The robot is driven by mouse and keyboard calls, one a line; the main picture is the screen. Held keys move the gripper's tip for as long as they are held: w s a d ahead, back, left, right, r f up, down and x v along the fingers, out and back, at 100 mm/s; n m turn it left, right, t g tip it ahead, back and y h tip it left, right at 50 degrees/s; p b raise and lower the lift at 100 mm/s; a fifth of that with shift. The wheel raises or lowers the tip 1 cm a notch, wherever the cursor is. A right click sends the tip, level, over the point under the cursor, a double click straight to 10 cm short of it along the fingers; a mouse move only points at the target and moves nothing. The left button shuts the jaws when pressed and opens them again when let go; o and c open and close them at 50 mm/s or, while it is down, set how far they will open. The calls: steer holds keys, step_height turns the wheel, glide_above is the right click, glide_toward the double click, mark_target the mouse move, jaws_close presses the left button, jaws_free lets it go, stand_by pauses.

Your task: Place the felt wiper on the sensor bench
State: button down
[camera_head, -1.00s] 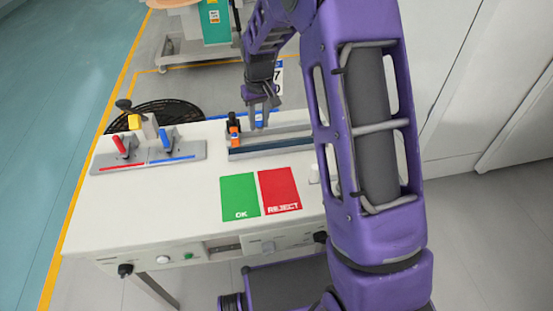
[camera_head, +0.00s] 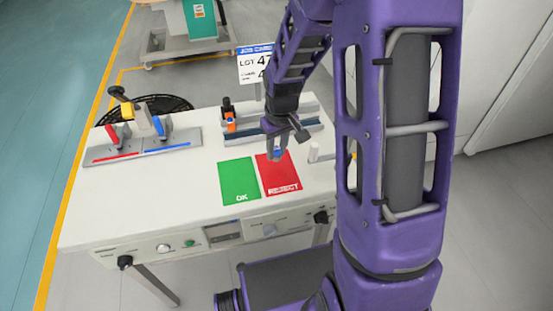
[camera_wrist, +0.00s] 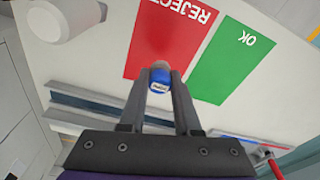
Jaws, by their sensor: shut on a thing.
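My gripper (camera_head: 277,156) hangs over the white bench (camera_head: 120,213), above the upper part of the red REJECT card (camera_head: 281,180). In the wrist view its fingers are shut on a small blue piece with a brownish-grey rounded end, which I take to be the felt wiper (camera_wrist: 161,79). Only a bit of its blue shows between the fingers in the head view. The wiper's lower part and its exact height above the bench cannot be told. No label on the bench reads "sensor".
A green OK card (camera_head: 239,181) lies left of the red one. A metal rail (camera_head: 250,128) with an orange part (camera_head: 231,125) lies behind. A lever plate (camera_head: 140,150) is at left. A white cylinder (camera_head: 314,153) stands right. The front left bench top is clear.

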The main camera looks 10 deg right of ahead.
mark_target(277, 159)
steer(key=shift+f, duration=1.65)
steer(key=shift+f+b, duration=0.2)
steer(key=shift+b, duration=0.2)
steer(key=c, duration=0.6)
jaws_free()
steer(key=r, duration=0.4)
steer(key=s+r+p, duration=0.1)
steer(key=r, duration=0.3)
steer(key=r+p, duration=0.1)
steer(key=r, duration=0.3)
steer(key=shift+s+d+r, duration=0.2)
